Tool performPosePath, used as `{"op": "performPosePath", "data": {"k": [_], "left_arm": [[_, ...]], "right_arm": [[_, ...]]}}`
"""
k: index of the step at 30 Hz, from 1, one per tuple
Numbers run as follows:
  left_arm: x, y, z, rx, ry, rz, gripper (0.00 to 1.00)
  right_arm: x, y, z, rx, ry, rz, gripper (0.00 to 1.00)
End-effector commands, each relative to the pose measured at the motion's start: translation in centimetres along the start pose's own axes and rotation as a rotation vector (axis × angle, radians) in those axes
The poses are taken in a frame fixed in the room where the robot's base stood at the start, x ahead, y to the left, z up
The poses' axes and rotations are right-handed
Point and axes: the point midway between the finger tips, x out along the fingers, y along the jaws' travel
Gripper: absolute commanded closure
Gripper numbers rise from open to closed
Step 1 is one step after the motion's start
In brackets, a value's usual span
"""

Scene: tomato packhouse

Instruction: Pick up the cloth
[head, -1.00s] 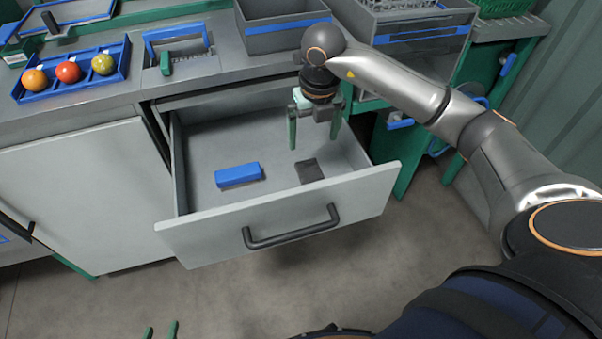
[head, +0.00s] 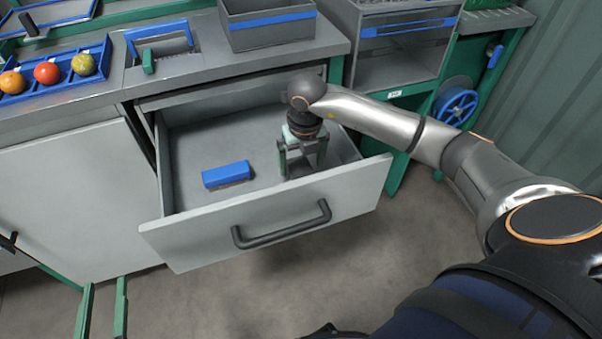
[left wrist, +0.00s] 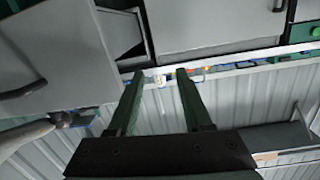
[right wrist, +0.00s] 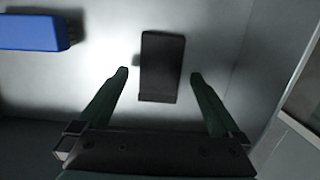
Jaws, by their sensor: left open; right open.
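The cloth (right wrist: 162,66) looks like a dark grey flat rectangle lying on the floor of the open drawer (head: 265,222). In the head view my right gripper largely hides it. My right gripper (head: 303,172) is inside the drawer, pointing down, open and empty. In the right wrist view its two fingers (right wrist: 160,76) stand apart on either side of the cloth's near end, with clear gaps to it. My left gripper (head: 103,288) is open and empty, low at the left, in front of the cabinet and apart from the drawer. It also shows in the left wrist view (left wrist: 158,76).
A blue block (head: 226,174) lies in the drawer, left of the cloth. The drawer front with its dark handle (head: 282,232) stands out over the floor. On the counter are a blue tray (head: 103,62) of tomatoes and a grey crate (head: 268,38).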

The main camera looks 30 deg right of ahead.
Motion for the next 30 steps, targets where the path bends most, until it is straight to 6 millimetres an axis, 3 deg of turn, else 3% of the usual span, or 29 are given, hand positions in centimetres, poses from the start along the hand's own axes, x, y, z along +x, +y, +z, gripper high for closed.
{"op": "performPosePath", "data": {"k": [6, 14, 30], "left_arm": [[0.1, -0.3, -2.4, 0.029, 0.096, -0.003, 0.50], [0.1, -0.3, -2.6, 0.030, 0.103, -0.004, 0.50], [0.1, -0.3, -2.6, 0.030, 0.103, -0.004, 0.50]], "right_arm": [[1.8, 0.0, 0.0, 0.000, 0.000, 0.000, 0.00], [1.8, 0.0, 0.0, -0.001, -0.001, 0.000, 0.01], [1.8, 0.0, 0.1, 0.000, -0.001, 0.000, 0.62]]}}
